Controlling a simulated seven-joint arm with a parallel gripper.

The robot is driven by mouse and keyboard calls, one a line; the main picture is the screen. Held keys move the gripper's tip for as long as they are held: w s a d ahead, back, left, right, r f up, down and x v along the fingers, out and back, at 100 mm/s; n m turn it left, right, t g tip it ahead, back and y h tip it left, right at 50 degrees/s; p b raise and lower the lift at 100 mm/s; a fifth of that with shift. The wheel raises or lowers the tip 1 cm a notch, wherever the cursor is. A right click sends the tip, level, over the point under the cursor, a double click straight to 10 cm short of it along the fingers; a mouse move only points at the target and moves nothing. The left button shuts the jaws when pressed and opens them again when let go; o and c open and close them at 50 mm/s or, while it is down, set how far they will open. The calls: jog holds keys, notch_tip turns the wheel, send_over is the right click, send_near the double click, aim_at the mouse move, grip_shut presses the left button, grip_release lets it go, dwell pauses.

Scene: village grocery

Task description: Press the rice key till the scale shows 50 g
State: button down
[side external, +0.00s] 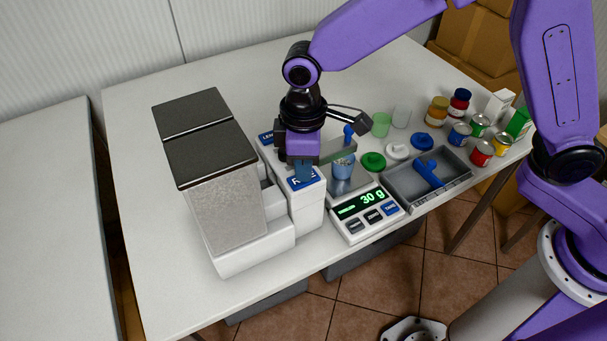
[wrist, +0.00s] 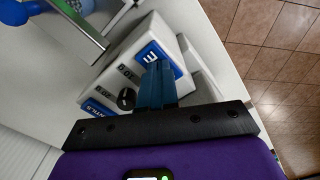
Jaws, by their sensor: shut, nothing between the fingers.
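The dispenser (side external: 228,205) has two dark-lidded bins; the near one shows pale grains. Its blue rice key (side external: 306,182) is on the near white housing, and the lentils key (side external: 267,138) is behind it. My gripper (side external: 303,177) is shut and empty, fingers pointing down at the rice key. In the wrist view my fingertips (wrist: 158,68) overlap the blue rice key (wrist: 178,60) and hide part of its label; I cannot tell how far it is pressed. The scale (side external: 366,216) reads 30 g in green. A light blue cup (side external: 343,168) stands on its plate.
Right of the scale is a grey tray (side external: 399,198) holding a blue piece (side external: 429,174). Green, white and blue lids, two cups and several jars and cans stand beyond it. The table's left part is clear. The near table edge is close to the scale.

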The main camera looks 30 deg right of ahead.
dwell(0.3)
jog(key=shift+r, duration=1)
dwell(0.6)
jog(key=shift+r, duration=2.5)
jog(key=shift+d, duration=0.1)
jog(key=s+d, duration=1)
jog(key=d, duration=0.3)
jog(key=s+d, duration=1.1)
jog(key=d, duration=0.3)
jog(key=shift+f+n, duration=0.15)
jog(key=shift+n, duration=0.15)
dwell(0.5)
